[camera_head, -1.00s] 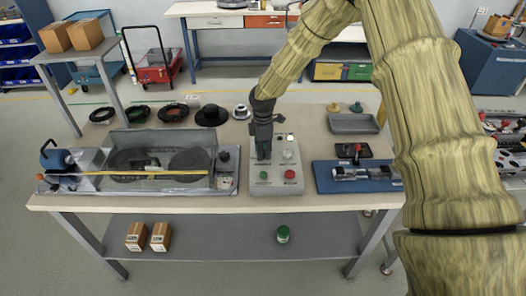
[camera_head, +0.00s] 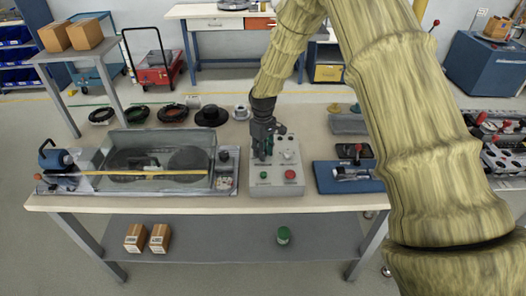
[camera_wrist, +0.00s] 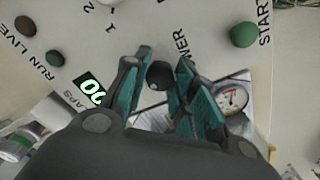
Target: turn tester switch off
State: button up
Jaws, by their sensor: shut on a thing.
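The tester's grey control box (camera_head: 262,187) stands on the bench, right of the clear-covered ring track unit (camera_head: 120,178). It has a green button (camera_head: 264,175), a red button (camera_head: 290,174) and a pale knob (camera_head: 288,155). My gripper (camera_head: 263,154) is over the box's left side and hides part of its face. In the wrist view, my gripper (camera_wrist: 158,70) is shut on a black ball-ended switch (camera_wrist: 160,76) beside a label partly reading "WER". The green lap display (camera_wrist: 91,89) is lit. The green start button (camera_wrist: 244,34) is at upper right. Which way the switch tilts is unclear.
A blue board (camera_head: 335,187) with a clamp-like fixture lies right of the box. Black coils (camera_head: 138,113), a black hat-shaped part (camera_head: 211,115) and a grey tray (camera_head: 346,124) are behind. A gauge (camera_wrist: 232,98) shows beside my fingers.

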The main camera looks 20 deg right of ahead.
jog(key=shift+w+r+m, duration=0.1)
jog(key=shift+m, duration=1.8)
jog(key=o, duration=1.1)
jog(key=shift+c, duration=0.2)
notch_tip(320, 180, up, 12)
jog(key=shift+d, duration=0.1)
